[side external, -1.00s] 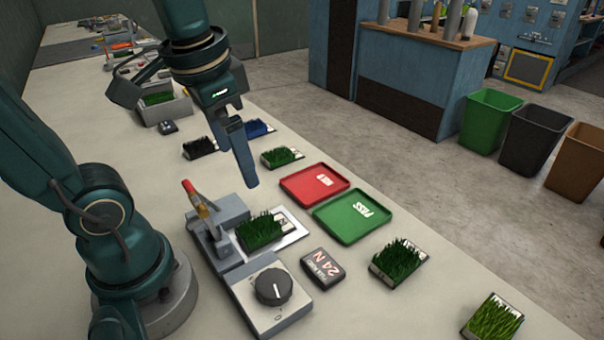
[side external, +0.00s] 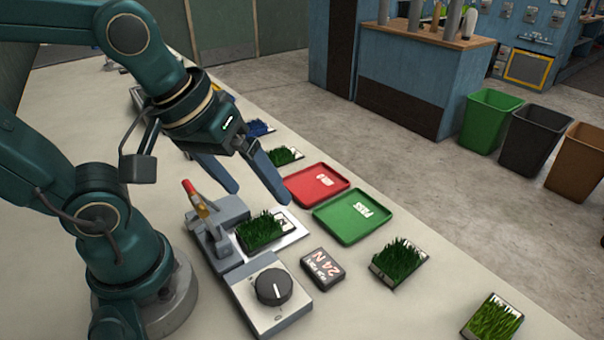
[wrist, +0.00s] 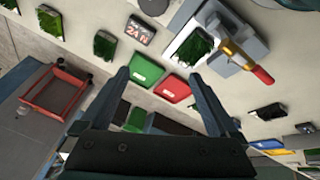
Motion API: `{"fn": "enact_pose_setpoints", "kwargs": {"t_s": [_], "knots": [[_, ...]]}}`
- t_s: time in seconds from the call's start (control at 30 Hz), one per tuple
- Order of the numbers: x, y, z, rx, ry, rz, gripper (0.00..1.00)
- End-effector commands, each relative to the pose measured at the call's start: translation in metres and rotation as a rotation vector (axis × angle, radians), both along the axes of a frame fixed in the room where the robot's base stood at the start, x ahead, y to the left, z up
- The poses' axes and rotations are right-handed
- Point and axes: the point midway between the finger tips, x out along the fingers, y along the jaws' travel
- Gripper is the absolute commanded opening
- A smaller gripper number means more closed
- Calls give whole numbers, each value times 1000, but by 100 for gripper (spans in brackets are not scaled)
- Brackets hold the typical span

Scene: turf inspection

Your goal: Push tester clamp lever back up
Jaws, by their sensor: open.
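The tester (side external: 243,272) stands on the bench beside my base, with a dial on its near end. Its clamp lever (side external: 196,200) has an orange-red handle that stands up at a tilt; the handle also shows in the wrist view (wrist: 245,62). A turf sample (side external: 262,231) sits on the tester's plate next to the clamp. My gripper (side external: 261,196) is open and empty, fingers well apart, above and behind the turf sample in the side view. In the wrist view, the open fingers (wrist: 160,74) point toward the trays, with the lever to their right. No contact with the lever shows.
A red tray (side external: 317,183) and a green PASS tray (side external: 352,216) lie right of the tester. A dark block reading 24 N (side external: 322,268) lies next to the tester. More turf samples (side external: 400,261) are on the bench.

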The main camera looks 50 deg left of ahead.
Motion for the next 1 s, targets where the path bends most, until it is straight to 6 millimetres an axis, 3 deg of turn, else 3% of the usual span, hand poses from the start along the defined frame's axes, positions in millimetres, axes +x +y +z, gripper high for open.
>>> {"fn": "enact_pose_setpoints", "kwargs": {"t_s": [0.5, 0.87, 1.0], "knots": [[4, -37, -36, -105, 252, 261, 96], [-14, -63, -72, -19, 429, 219, 96], [-16, -63, -96, -13, 436, 214, 96]]}}
